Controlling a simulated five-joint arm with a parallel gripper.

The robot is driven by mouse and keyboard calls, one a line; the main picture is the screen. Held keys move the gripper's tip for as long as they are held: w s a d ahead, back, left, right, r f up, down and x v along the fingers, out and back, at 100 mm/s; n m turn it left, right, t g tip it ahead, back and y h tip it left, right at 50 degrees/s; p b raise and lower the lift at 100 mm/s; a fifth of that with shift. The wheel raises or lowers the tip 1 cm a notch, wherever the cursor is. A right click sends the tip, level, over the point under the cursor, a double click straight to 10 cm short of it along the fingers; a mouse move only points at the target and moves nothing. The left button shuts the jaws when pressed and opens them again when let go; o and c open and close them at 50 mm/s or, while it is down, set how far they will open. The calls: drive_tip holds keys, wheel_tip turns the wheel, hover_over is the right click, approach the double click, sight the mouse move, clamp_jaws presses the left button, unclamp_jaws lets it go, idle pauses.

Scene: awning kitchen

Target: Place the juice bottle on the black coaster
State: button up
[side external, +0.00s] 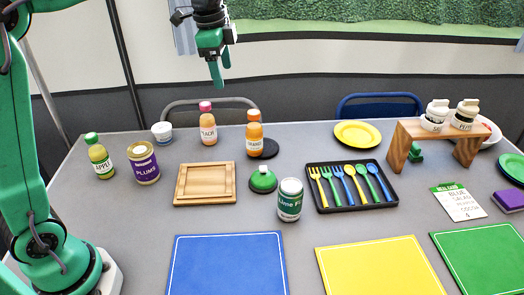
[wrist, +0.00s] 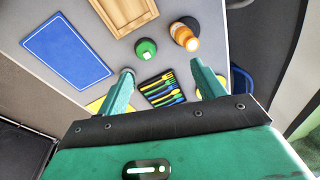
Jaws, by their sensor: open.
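Three juice bottles stand upright on the grey table: a green-capped apple bottle (side external: 99,156), a pink-capped bottle labelled peach (side external: 207,123) and an orange-capped bottle labelled orange (side external: 254,134). I cannot tell if that bottle's base touches the coaster. In the wrist view the orange bottle (wrist: 186,38) overlaps the coaster (wrist: 191,22). My gripper (side external: 219,70) is open and empty, high above the back of the table; its fingers also show apart in the wrist view (wrist: 161,72).
A plums jar (side external: 143,163), a wooden tray (side external: 205,200), a green domed item (side external: 263,180), a lime can (side external: 289,200) and a black cutlery tray (side external: 350,208) crowd the middle. A wooden stand (side external: 397,150) is at right. Coloured mats line the front.

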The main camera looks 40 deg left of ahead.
drive_tip(key=s+f+n+t, duration=0.1)
drive_tip(key=s+n, duration=0.3)
drive_tip(key=s, duration=0.4)
drive_tip(key=s+f+n+t, duration=0.1)
drive_tip(key=s+f+n, duration=0.2)
drive_tip(key=s, duration=0.5)
drive_tip(key=s+f+n+t, duration=0.1)
drive_tip(key=s+n, duration=0.3)
drive_tip(key=s, duration=0.4)
drive_tip(key=shift+s+d+f+n+t, duration=0.3)
drive_tip(key=shift+s+d+f, duration=0.15)
drive_tip(key=shift+f, duration=0.35)
